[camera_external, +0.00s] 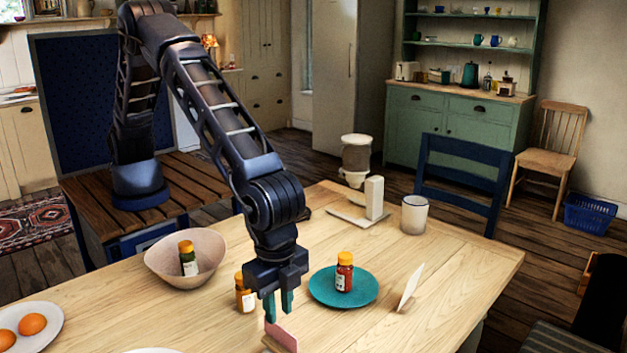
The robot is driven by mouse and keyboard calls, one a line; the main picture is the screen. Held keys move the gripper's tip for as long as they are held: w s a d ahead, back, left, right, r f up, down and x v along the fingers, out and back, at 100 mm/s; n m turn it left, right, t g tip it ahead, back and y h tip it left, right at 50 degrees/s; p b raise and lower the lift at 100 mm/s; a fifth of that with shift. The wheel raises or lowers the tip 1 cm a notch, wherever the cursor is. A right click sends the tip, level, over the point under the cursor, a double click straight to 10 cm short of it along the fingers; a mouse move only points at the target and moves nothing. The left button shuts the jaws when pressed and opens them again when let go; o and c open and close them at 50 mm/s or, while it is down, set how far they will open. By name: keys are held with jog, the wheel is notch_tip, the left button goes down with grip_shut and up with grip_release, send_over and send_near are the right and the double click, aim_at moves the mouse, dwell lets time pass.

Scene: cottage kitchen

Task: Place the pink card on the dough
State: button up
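The pink card (283,338) stands tilted at the bottom edge of the view, partly cut off. A light wooden edge (270,344) shows at its lower left; I cannot tell whether it belongs to a stand. My gripper (278,309) points down with its two teal fingers apart and a gap between them. Its fingertips are just above or beside the card's top edge; I cannot tell whether they touch it. I see no dough that I can make out.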

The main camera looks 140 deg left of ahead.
jog(key=s+a+r, duration=0.1)
jog(key=s+r, duration=0.3)
jog(key=r, duration=0.3)
jog(key=s+a+r+t, duration=0.1)
jog(key=s+r, duration=0.3)
jog(key=r, duration=0.3)
jog(key=s+a+r, duration=0.1)
jog(key=s+r, duration=0.3)
jog(key=r, duration=0.3)
jog(key=s+a+r+t, duration=0.1)
jog(key=s+r, duration=0.4)
jog(key=s, duration=0.2)
jog(key=s+a+r, duration=0.1)
jog(key=s+r, duration=0.4)
jog(key=s, duration=0.2)
jog(key=s+a+f+t, duration=0.1)
jog(key=s+a+t, duration=0.1)
jog(key=s, duration=3.1)
jog(key=shift+f+t, duration=0.3)
jog(key=shift+f, duration=0.1)
